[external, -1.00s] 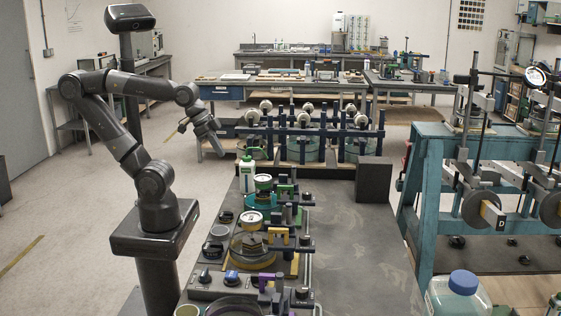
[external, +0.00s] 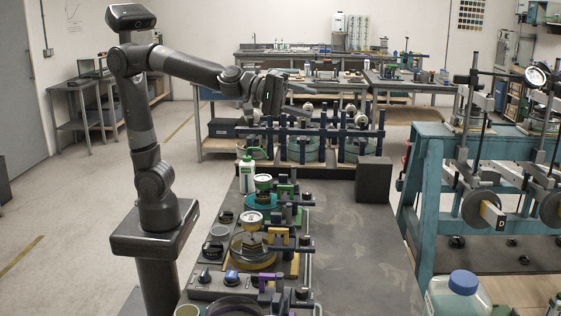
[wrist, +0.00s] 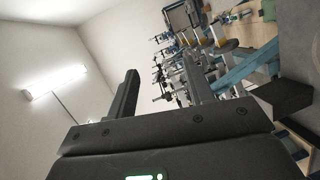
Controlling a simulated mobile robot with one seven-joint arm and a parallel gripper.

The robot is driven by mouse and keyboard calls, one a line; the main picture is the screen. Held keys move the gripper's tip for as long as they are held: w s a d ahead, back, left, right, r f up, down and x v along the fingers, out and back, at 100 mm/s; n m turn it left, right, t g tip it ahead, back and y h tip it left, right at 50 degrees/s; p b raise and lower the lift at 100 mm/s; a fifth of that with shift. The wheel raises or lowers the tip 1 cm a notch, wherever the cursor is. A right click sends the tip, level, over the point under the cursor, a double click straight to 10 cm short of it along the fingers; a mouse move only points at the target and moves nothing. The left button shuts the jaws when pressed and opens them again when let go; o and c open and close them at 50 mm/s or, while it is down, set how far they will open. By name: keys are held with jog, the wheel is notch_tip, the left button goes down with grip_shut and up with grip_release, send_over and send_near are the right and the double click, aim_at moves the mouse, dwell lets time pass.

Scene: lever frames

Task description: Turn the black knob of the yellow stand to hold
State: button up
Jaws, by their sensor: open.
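The yellow stand (external: 294,264) is on the near bench in the external view. It has a yellow bracket (external: 281,232) and a round pan with a dial gauge over it. A black knob (external: 305,241) shows at its right, and another black knob (external: 212,250) sits on the panel at its left. The knob markings are too small to read. My gripper (external: 287,98) is high above the far end of the bench, well apart from the stand. In the wrist view my gripper (wrist: 160,85) is open and empty, its two dark fingers spread. The stand cannot be made out there.
A teal stand (external: 262,201) is behind the yellow one, and a purple stand (external: 266,283) is in front. A white-green bottle (external: 247,174) and a dark block (external: 373,180) stand farther back. The bench top (external: 360,255) at right is clear. A blue frame (external: 424,200) stands beyond it.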

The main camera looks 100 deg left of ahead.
jog(key=w+d+n+y, duration=0.2)
jog(key=w+n, duration=0.4)
jog(key=n, duration=0.1)
jog(key=n+g+y, duration=0.2)
jog(key=n+g, duration=1.3)
jog(key=n, duration=0.4)
send_over(306, 236)
notch_tip(306, 236, down, 21)
notch_tip(306, 236, down, 10)
jog(key=shift+w+r, duration=0.1)
jog(key=shift+r, duration=0.1)
jog(key=shift+c, duration=0.3)
jog(key=c, duration=0.9)
